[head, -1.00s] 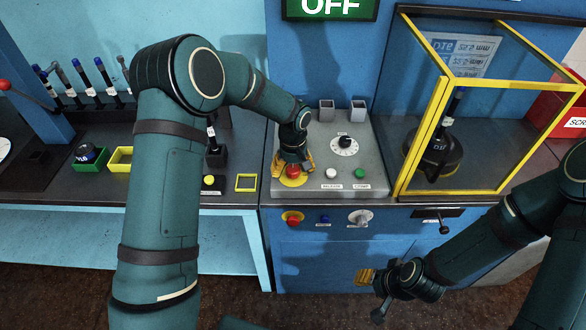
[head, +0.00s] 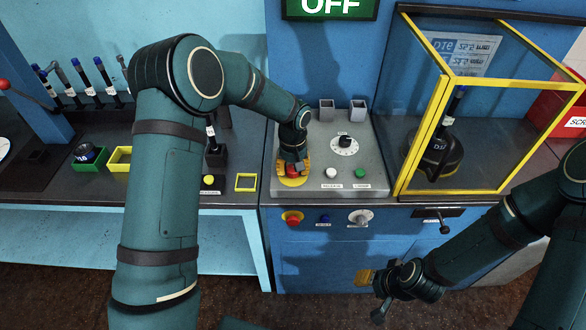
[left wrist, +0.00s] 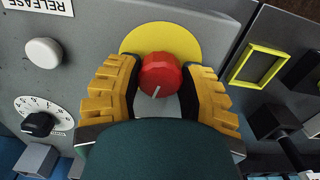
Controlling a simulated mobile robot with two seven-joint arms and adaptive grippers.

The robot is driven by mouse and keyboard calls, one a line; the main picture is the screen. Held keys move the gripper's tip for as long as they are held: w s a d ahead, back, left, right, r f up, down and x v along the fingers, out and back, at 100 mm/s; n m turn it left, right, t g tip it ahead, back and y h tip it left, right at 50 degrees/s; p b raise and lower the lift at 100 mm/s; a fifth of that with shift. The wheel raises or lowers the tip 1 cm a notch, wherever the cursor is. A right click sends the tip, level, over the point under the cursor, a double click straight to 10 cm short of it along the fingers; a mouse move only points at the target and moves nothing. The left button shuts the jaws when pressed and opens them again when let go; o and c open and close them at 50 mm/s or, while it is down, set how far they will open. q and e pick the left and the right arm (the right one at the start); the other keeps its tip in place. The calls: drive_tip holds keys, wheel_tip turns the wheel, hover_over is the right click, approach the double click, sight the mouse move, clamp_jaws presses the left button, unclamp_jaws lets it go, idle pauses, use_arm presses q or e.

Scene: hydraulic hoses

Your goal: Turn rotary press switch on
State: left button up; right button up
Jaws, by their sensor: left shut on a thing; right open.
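A red knob (head: 292,171) with a white pointer line sits on a round yellow plate on the grey sloped panel. It also shows in the left wrist view (left wrist: 160,75), on its yellow plate (left wrist: 185,38). My left gripper (head: 293,165) points down at the knob, its yellow-padded fingers on either side. In the left wrist view the left gripper (left wrist: 160,85) is shut on the knob. The sign (head: 331,8) above reads OFF. My right gripper (head: 373,293) is open and empty, low in front of the cabinet.
The panel also carries a black dial (head: 344,142), a white button (head: 331,172) and a green button (head: 361,173). A yellow-framed clear guard (head: 424,135) stands to the right. Below are a red knob (head: 292,218) and a grey rotary knob (head: 361,218).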

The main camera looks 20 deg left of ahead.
use_arm(q)
drive_tip(key=m, duration=0.3)
drive_tip(key=shift+m, duration=0.4)
drive_tip(key=m, duration=0.8)
drive_tip(key=shift+m, duration=1.9)
drive_tip(key=o, duration=1.2)
